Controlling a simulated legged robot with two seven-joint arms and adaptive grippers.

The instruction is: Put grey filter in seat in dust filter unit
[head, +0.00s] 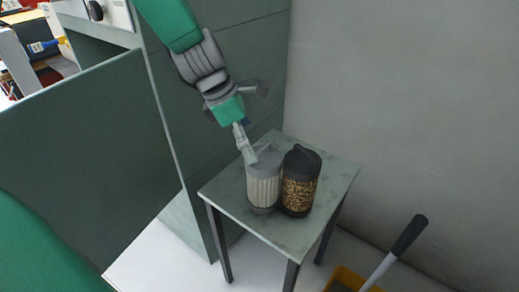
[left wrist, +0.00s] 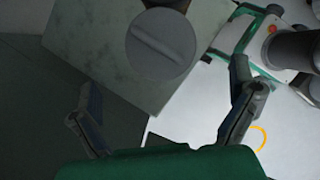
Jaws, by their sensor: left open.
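The grey filter (head: 263,188) stands upright on a small table, with pale pleated sides and a grey top. In the left wrist view, the grey filter (left wrist: 160,45) shows its round top with a raised straight ridge across it. My left gripper (head: 258,125) is open above and beside the grey filter, with one finger close to its top in the picture; I cannot tell if they touch. In the left wrist view, the open, empty fingers of my left gripper (left wrist: 164,76) spread wider than the filter top. My right gripper is not in view. I cannot make out the filter seat.
A dark-capped filter with dirty brown pleats (head: 300,182) stands right beside the grey one. The small table (head: 286,233) stands by a green panel (head: 240,50) and a grey wall (head: 420,90). A black-handled tool (head: 405,238) leans from a yellow bin (head: 346,279).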

